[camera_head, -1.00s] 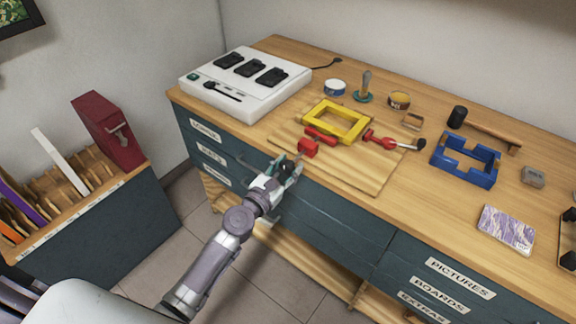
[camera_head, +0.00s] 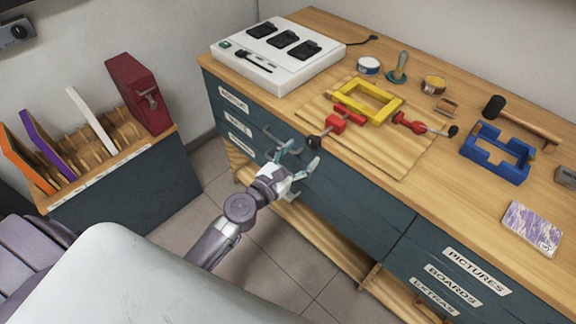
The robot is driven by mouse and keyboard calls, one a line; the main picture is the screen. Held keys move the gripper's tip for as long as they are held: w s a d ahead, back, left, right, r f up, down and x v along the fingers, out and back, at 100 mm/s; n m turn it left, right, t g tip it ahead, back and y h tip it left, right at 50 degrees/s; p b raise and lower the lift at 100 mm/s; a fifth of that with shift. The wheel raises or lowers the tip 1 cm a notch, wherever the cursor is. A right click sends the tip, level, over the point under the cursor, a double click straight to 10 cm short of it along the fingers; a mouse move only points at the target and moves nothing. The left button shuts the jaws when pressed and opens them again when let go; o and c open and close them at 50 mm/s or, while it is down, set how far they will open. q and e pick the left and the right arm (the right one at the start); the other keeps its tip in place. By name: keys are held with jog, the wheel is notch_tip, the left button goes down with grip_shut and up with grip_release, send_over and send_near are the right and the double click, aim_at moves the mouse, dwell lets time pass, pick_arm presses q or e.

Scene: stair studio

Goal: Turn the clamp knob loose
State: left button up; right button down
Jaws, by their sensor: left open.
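A yellow frame (camera_head: 349,107) lies on a wooden board on the bench. A red clamp (camera_head: 336,124) sits at its near left side, with a dark round knob (camera_head: 314,142) pointing toward me over the bench's front edge. A second red clamp (camera_head: 406,123) sits at the frame's right side, with its dark knob (camera_head: 452,131) pointing right. My left gripper (camera_head: 298,156) is open and empty, just in front of the near clamp's knob, off the bench edge. The knob looks clear of the fingers. My right gripper is not in view.
A white charger unit (camera_head: 262,78) stands at the back left. A blue frame (camera_head: 497,153), a mallet (camera_head: 519,118) and a marbled block (camera_head: 532,229) lie to the right. Drawers front the bench below my gripper. A red box (camera_head: 138,95) tops the left rack.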

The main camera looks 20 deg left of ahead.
pick_arm(q)
jog(key=v, duration=0.6)
dwell(0.3)
jog(key=s+f+m+g+y, duration=0.1)
jog(key=s+f+m+g, duration=0.35)
jog(key=f, duration=0.65)
jog(key=s+f+m+g, duration=0.2)
jog(key=s+f+m, duration=0.4)
jog(key=f, duration=0.6)
jog(key=s+f+m+g+y, duration=0.1)
jog(key=s+f+m+g, duration=0.2)
jog(key=f+m, duration=0.55)
jog(key=s+a+f+m+g+y, duration=0.1)
jog(key=s+f+m+g, duration=0.1)
jog(key=s+f+m, duration=0.3)
jog(key=s+a+f+m+g, duration=0.1)
jog(key=s+f+m, duration=0.4)
jog(key=s, duration=0.7)
jog(key=s+a+f+m+g+y, duration=0.1)
jog(key=s+f+m+g, duration=0.3)
jog(key=s+f, duration=0.3)
jog(key=shift+s+f+m+y, duration=0.3)
jog(key=shift+s+m, duration=0.1)
jog(key=shift+s, duration=0.85)
jog(key=shift+a+r, duration=0.1)
jog(key=shift+a, duration=0.05)
